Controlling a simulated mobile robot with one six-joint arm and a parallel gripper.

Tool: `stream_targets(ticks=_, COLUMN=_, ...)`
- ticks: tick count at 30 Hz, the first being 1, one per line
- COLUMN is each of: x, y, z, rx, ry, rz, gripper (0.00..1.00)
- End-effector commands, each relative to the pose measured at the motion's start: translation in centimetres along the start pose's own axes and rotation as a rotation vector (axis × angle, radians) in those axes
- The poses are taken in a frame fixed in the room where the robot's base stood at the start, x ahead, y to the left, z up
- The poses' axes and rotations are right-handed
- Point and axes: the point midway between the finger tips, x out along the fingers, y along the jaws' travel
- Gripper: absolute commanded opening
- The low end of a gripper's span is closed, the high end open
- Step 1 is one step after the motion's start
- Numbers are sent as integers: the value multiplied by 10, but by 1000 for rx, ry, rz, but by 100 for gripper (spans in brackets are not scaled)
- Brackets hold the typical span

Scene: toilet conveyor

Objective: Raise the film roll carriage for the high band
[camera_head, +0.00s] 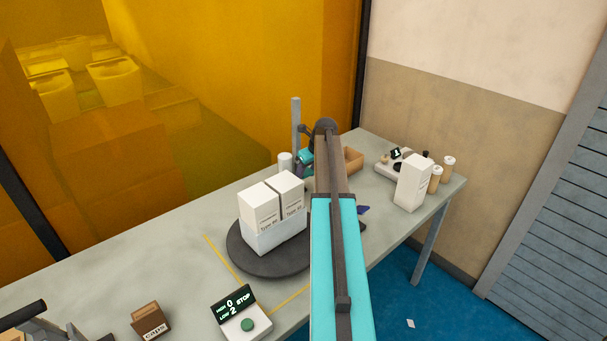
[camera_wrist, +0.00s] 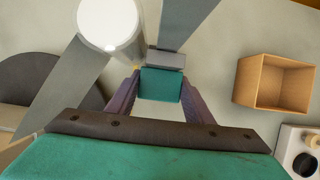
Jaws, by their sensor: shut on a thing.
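The film roll (camera_head: 285,162) is a white upright cylinder beside a grey post (camera_head: 296,125) behind the turntable. In the wrist view, the roll (camera_wrist: 108,22) shows its bright round end at the top, with the post (camera_wrist: 185,22) just right of it. The carriage has a teal block (camera_wrist: 160,85) below a grey piece at the post. My gripper (camera_wrist: 160,92) has its purple fingers on both sides of this block and is shut on it. In the head view, my arm hides part of the carriage and most of the gripper.
Two white boxes (camera_head: 273,208) stand on the dark round turntable (camera_head: 245,262). A panel (camera_head: 237,310) reads "HIGH 0, LOW 2, STOP". A cardboard box (camera_wrist: 275,82) is open right of the gripper. A white box (camera_head: 412,183) and brown rolls stand at the table's right end.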

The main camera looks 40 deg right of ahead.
Motion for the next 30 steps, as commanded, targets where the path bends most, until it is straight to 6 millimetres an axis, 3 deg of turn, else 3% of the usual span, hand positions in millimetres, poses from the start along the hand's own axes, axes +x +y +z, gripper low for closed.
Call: stream_targets(ticks=30, x=-39, y=-1, z=18, rx=0, ry=-4, rz=-3, gripper=29)
